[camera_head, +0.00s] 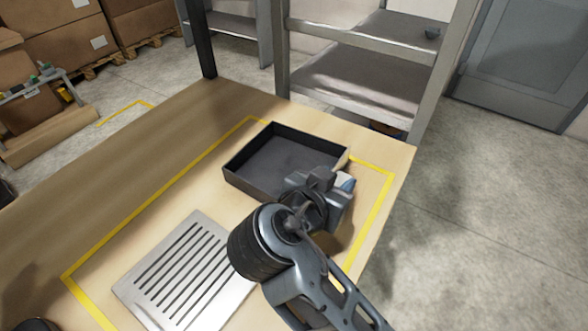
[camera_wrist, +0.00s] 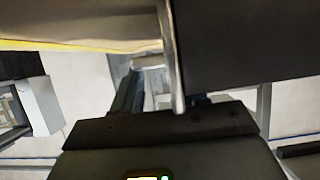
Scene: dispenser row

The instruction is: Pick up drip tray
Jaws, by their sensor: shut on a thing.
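The drip tray is a black, open, rectangular tray (camera_head: 262,179) with low walls, near the far right part of the wooden table in the head view. My gripper (camera_head: 338,183) is at its right near corner and is shut on the tray's wall; my wrist hides part of that corner. In the wrist view the dark tray side (camera_wrist: 245,45) fills the upper right, right beside a thin metal finger (camera_wrist: 173,60). The tray looks level. I cannot tell whether it touches the table.
A slotted metal plate (camera_head: 188,272) lies on the table (camera_head: 130,150) at the near left. Yellow tape (camera_head: 160,195) outlines an area around both. A grey shelf rack (camera_head: 360,80) stands behind the table. Cardboard boxes (camera_head: 62,47) are at the far left. Floor on the right is clear.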

